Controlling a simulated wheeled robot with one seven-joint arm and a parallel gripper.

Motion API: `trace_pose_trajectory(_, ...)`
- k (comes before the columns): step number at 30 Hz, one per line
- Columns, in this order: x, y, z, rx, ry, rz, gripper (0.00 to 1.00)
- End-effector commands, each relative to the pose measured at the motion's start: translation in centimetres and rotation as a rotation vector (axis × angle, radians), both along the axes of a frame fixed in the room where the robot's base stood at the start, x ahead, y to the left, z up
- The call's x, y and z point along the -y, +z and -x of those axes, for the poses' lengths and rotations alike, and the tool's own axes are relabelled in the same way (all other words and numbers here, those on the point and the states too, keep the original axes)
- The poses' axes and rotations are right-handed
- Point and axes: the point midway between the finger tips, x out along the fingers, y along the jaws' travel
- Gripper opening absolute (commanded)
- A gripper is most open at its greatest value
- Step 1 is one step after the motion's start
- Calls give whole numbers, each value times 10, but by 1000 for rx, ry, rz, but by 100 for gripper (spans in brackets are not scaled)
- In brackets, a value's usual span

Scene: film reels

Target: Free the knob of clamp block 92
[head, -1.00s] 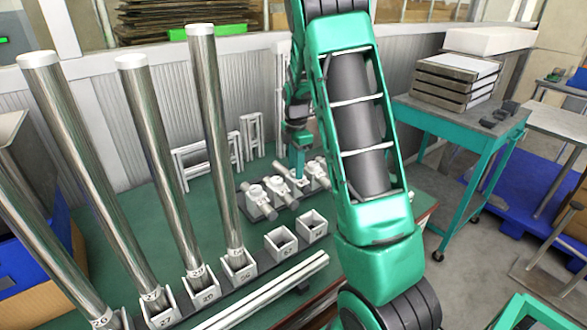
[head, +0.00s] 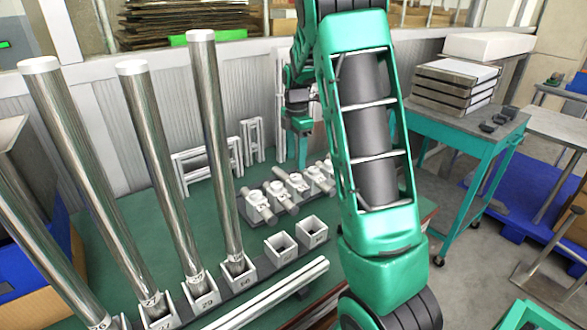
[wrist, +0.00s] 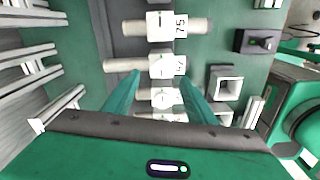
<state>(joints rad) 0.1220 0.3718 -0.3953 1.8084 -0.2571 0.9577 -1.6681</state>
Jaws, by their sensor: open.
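Several white clamp blocks with grey cylindrical bars stand in a row on a dark strip. In the wrist view, the top one reads 75 (wrist: 160,26). A second block (wrist: 162,66) has a label I cannot read surely; a third block (wrist: 160,97) and another below it are partly hidden by my gripper. I cannot tell which is block 92. The row also shows in the head view, with its front block (head: 258,205) clearest. My gripper (wrist: 158,76) is open, with its teal fingers either side of the row in the picture. In the head view, my gripper (head: 298,155) hangs behind the row, holding nothing.
Two open square holders (head: 281,248) stand in front of the row. Tall steel tubes (head: 215,150) rise in holders on the left. White frames (head: 205,160) stand behind, near the grey wall. Long bars (head: 270,293) lie at the front. A teal cart (head: 455,125) stands right.

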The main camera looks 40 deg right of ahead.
Motion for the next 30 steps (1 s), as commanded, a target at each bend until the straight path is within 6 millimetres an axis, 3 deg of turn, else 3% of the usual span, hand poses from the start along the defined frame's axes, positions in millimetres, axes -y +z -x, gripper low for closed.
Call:
trace_pose_trajectory(3, 0, 21, -1, 4, 0, 2, 51)
trace_pose_trajectory(9, 0, 41, -1, 2, 0, 1, 51)
trace_pose_trajectory(30, 0, 46, 1, 2, -12, -1, 51)
